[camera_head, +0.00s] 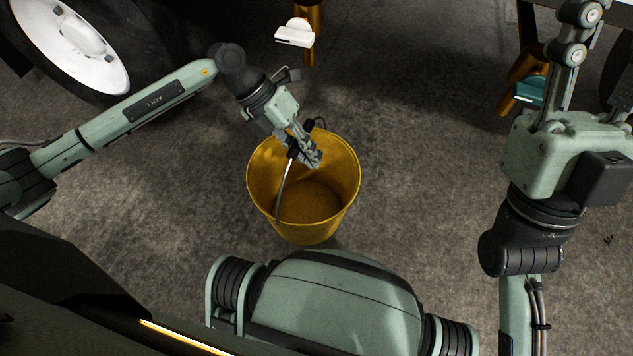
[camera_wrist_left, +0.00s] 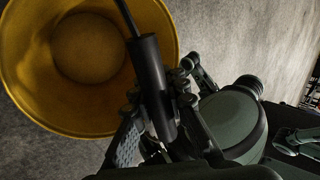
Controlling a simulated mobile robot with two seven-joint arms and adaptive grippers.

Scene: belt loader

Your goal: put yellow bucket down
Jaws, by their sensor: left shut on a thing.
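The yellow bucket (camera_head: 310,232) is upright and empty below my left gripper, in the middle of the head view. Its wire handle (camera_head: 279,198) is raised over the opening. My left gripper (camera_head: 309,156) is shut on the handle's dark grip, above the bucket's mouth. In the left wrist view the black grip (camera_wrist_left: 150,75) lies between the fingers, with the bucket (camera_wrist_left: 150,30) beyond it. I cannot tell whether the bucket's bottom touches the ground. My right gripper (camera_head: 578,40) points up at the top right; its fingertips are cut off or unclear.
Grey rough ground (camera_head: 420,180) around the bucket is clear. A wheel with a white hub (camera_head: 75,40) stands at the upper left. A yellow post with a white-topped piece (camera_head: 295,33) is at the top, and a teal piece (camera_head: 530,92) is near the right.

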